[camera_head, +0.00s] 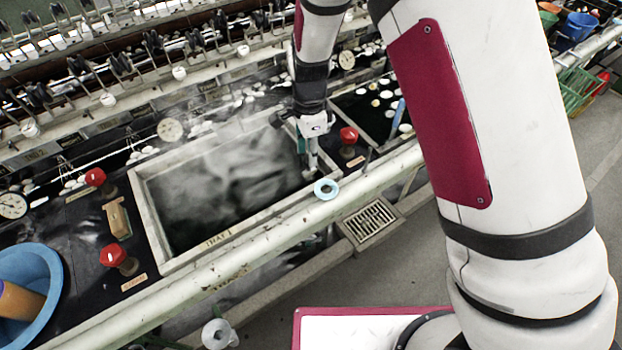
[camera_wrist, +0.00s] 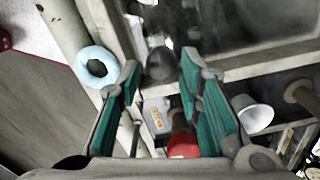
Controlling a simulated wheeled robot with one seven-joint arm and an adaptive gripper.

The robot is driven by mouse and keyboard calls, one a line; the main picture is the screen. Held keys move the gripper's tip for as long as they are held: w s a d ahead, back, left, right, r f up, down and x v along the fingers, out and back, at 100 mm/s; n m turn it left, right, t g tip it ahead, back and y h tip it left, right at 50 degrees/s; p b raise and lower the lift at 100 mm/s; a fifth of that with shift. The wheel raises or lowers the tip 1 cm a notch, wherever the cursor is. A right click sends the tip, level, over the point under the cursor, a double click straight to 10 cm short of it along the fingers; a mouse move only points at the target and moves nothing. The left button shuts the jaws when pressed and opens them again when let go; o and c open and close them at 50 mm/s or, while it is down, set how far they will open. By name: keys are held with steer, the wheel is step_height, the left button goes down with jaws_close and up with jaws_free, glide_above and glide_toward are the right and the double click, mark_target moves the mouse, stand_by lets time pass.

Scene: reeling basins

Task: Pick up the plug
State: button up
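A dark grey rounded piece, which looks like the plug (camera_wrist: 161,63), sits at the pale basin rim in the wrist view. It appears between the tips of my gripper (camera_wrist: 159,68). The green-padded fingers are apart, with a gap on both sides of it, and I see no contact. In the head view my gripper (camera_head: 311,162) points down over the right front corner of the steaming basin (camera_head: 152,222). I cannot make out the plug there; the gripper seems to hide it.
A light blue ring (camera_head: 326,189) lies on the front rail, close to my gripper; it also shows in the wrist view (camera_wrist: 97,66). A red knob (camera_head: 348,135) stands just right of the gripper. Two red knobs and a blue bowl (camera_head: 47,262) are at left.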

mark_target(309, 169)
steer(key=shift+f+p, duration=0.4)
steer(key=shift+f, duration=3.3)
steer(key=shift+a, duration=0.1)
steer(key=c, duration=0.7)
